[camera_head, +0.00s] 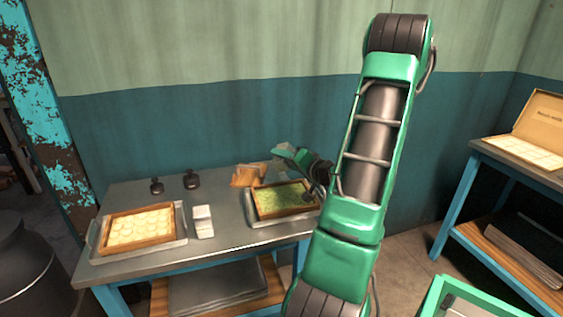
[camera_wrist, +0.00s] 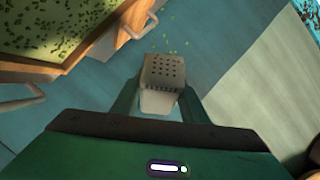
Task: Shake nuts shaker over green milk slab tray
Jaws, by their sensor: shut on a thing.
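The green milk slab tray (camera_head: 284,215) is a wooden frame with a green-flecked slab, on a metal tray at the table's right end. Its wooden side shows in the wrist view's upper left (camera_wrist: 28,68). My gripper (camera_head: 283,151) is above the tray's far side in the head view. Small green bits show just beyond that end. The shaker cannot be made out clearly in the head view.
A second wooden tray (camera_head: 104,240) with pale round pieces sits at the table's left. A white box (camera_head: 203,221) stands between the trays. Two dark knobbed objects (camera_head: 192,180) and a brown block (camera_head: 247,176) are along the back.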

